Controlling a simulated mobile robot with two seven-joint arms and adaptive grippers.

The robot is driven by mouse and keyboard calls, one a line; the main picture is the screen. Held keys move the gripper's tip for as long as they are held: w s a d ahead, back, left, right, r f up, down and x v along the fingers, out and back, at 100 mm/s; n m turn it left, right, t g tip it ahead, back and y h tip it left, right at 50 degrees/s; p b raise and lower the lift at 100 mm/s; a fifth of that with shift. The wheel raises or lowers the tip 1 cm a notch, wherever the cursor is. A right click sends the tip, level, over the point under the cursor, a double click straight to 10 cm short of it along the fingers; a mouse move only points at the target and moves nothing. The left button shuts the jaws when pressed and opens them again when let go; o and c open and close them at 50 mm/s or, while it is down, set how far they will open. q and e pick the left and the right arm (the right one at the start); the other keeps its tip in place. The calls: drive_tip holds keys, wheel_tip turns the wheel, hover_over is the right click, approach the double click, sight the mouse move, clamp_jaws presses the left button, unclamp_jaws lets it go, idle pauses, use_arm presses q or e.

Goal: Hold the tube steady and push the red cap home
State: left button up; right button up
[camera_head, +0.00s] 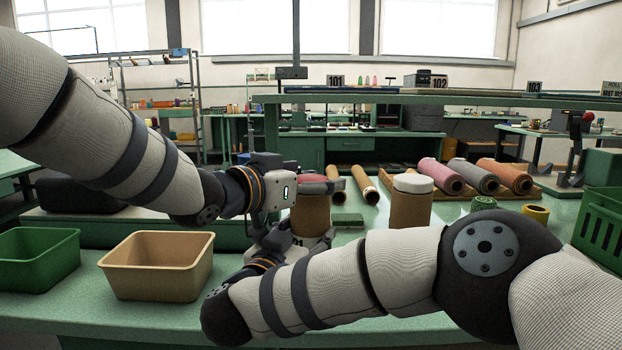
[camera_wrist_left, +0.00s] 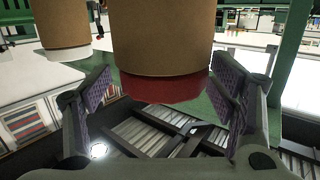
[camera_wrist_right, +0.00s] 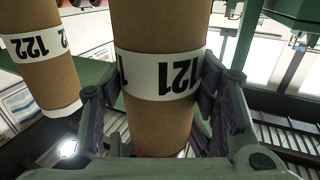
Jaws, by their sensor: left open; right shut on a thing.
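The brown cardboard tube (camera_head: 310,215) stands upright on the bench; its label reads 121 in the right wrist view (camera_wrist_right: 160,75). The red cap (camera_wrist_left: 165,92) sits at its top end, and I cannot tell whether a gap remains under its rim. My left gripper (camera_head: 322,186) is open at the tube's top, its fingers on either side of the cap and apart from it. My right gripper (camera_head: 300,242) is shut on the tube lower down, around the label area. The arms and grippers hide part of the tube in the head view.
A second tube with a white cap (camera_head: 411,205) stands to the right, labelled 122 in the right wrist view (camera_wrist_right: 40,60). A tan bin (camera_head: 158,285) and green bin (camera_head: 38,277) are at left. A green crate (camera_head: 600,225) is at right. Fabric rolls (camera_head: 440,176) lie behind.

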use_arm(q)
wheel_tip(320, 180, down, 2)
drive_tip(key=shift+a+f, duration=0.1)
drive_tip(key=shift+a, duration=0.05)
use_arm(e)
drive_tip(key=shift+w+d+r, duration=0.15)
drive_tip(key=shift+w+r, duration=0.05)
drive_tip(key=shift+r, duration=0.1)
use_arm(q)
drive_tip(key=shift+r, duration=3.05)
use_arm(e)
drive_tip(key=shift+f, duration=0.2)
use_arm(q)
clamp_jaws()
drive_tip(key=shift+f, duration=0.65)
drive_tip(key=shift+r, duration=2.5)
